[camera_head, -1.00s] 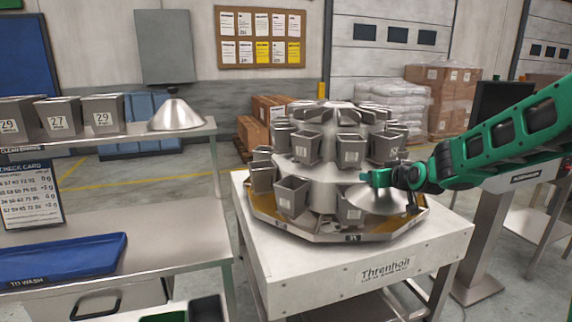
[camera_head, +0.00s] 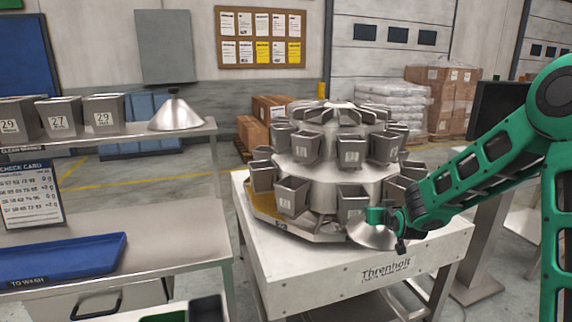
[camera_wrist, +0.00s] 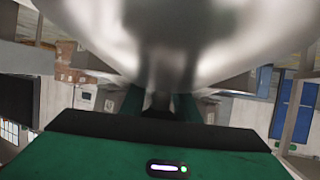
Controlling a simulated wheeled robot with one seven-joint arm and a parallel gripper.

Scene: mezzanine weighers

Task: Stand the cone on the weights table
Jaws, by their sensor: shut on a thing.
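A shiny metal cone (camera_head: 370,237) hangs from my gripper (camera_head: 378,216) in the head view, in front of the front right side of the weigher. The gripper is shut on the cone's narrow top, and the wide rim faces down. In the wrist view the cone (camera_wrist: 235,45) fills the upper part as a blurred metal surface, with the gripper (camera_wrist: 160,103) closed at its neck. I cannot make out a table marked for weights. A second metal cone (camera_head: 177,115) stands on the left shelf, apart from my gripper.
The weigher (camera_head: 325,183), ringed with several grey buckets, stands on a white table (camera_head: 300,270) close behind the held cone. At left, a steel bench (camera_head: 170,235) holds a blue tray (camera_head: 70,259); its upper shelf bears numbered buckets (camera_head: 60,117). The bench's right part is bare.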

